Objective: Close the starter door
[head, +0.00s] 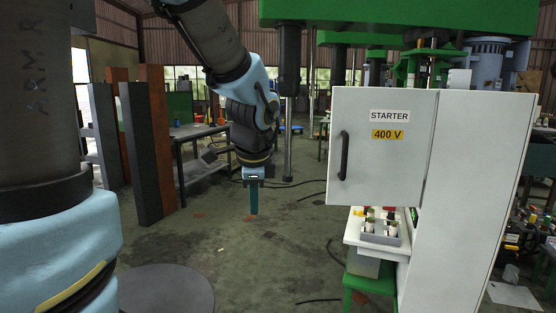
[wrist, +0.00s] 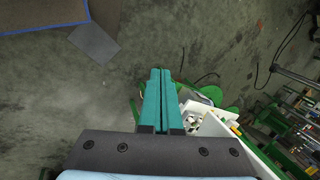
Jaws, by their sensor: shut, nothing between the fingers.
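The starter door (head: 378,150) is a white panel with a black vertical handle (head: 344,156) near its left edge and the labels STARTER and 400 V. In the head view it stands out to the left of the tall white cabinet (head: 465,200), with open space below it. How far it stands from its closed position I cannot tell. My gripper (head: 253,212) points down, left of the door and apart from the handle. In the wrist view its teal fingers (wrist: 160,75) are pressed together with nothing between them. The handle is not clear in the wrist view.
Green machinery (head: 395,17) hangs above. Grey and brown posts (head: 140,150) stand left.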

